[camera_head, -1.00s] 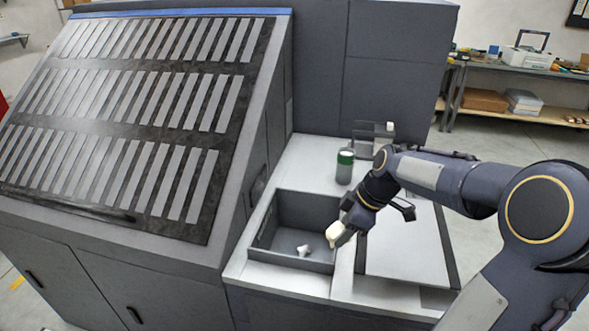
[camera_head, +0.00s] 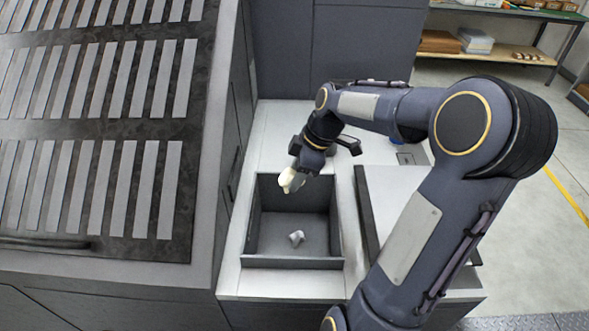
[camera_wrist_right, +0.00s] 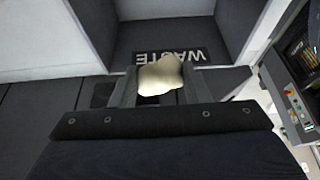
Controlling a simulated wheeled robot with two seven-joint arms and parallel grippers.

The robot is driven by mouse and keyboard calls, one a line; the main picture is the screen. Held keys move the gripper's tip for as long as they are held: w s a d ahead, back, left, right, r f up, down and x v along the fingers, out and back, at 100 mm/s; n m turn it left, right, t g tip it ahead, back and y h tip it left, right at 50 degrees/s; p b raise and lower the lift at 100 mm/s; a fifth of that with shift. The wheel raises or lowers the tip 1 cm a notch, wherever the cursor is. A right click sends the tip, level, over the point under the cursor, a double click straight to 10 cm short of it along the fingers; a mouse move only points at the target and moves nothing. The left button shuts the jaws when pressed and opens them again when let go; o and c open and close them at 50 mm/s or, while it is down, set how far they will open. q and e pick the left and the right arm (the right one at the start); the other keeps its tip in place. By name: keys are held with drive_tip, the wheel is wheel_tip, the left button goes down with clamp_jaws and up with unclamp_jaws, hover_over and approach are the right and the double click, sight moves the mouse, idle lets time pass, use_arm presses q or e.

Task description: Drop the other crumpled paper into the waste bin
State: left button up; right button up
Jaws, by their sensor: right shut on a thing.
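My right gripper (camera_head: 293,178) is shut on a cream crumpled paper (camera_head: 287,183), which shows in front of the bin's far wall in the head view. In the right wrist view the paper (camera_wrist_right: 160,76) sits between the two fingers, in front of a WASTE label (camera_wrist_right: 197,57). The waste bin (camera_head: 292,262) is a dark, open-topped box set in the light counter. Another small whitish crumpled paper (camera_head: 297,237) lies on its floor. My left gripper is not in view.
A large dark machine with a sloped slotted panel (camera_head: 95,130) stands left of the bin. A flat light plate (camera_head: 392,200) with a dark edge lies to the right, partly behind my right arm. A shelf (camera_head: 500,55) stands at the back right.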

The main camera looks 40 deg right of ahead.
wheel_tip(320, 180, down, 3)
drive_tip(key=shift+f+b, duration=0.2)
drive_tip(key=shift+b, duration=0.65)
drive_tip(key=o, duration=1)
drive_tip(key=shift+o, duration=0.2)
drive_tip(key=v, duration=0.8)
